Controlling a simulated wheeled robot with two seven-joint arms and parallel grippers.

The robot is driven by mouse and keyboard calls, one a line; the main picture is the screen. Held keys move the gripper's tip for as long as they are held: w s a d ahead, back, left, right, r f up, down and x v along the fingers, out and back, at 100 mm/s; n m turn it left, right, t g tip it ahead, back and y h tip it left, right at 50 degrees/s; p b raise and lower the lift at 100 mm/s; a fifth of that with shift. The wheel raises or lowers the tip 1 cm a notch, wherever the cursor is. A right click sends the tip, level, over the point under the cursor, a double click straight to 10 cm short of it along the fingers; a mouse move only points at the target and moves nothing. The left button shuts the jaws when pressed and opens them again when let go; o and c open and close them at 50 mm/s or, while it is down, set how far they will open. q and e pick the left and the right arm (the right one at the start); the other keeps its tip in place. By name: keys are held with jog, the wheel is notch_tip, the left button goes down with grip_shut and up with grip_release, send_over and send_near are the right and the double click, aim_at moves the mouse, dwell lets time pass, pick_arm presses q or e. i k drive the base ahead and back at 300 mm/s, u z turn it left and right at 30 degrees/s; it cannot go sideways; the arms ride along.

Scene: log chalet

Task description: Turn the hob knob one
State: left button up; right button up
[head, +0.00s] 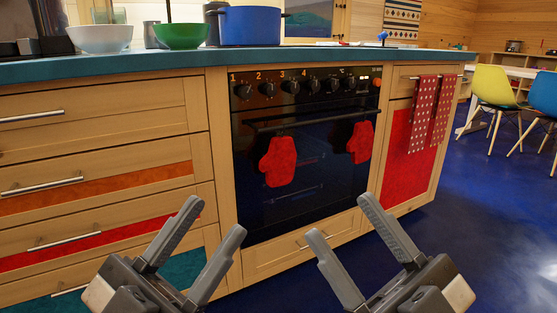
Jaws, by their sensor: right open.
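Hob knob one (243,91) is a dark round knob at the left end of the row on the black oven's control panel, below the orange label "1". The oven (310,205) is built into the wooden kitchen front. My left gripper (213,218) is open and empty, low in the picture and below knob one. My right gripper (341,218) is open and empty, in front of the lower oven door. Neither gripper appears to touch anything.
More knobs (290,86) continue to the right. Two red oven mitts (278,162) hang at the oven handle (300,120). Drawers with bar handles (42,187) lie left. A blue pot (250,25) and bowls stand on the teal worktop (150,64).

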aim_at(245, 92)
jog(key=k, duration=0.1)
jog(key=u, duration=1.7)
jog(key=i, duration=0.15)
jog(key=z, duration=1.05)
jog(key=i, duration=1.05)
jog(key=z, duration=0.3)
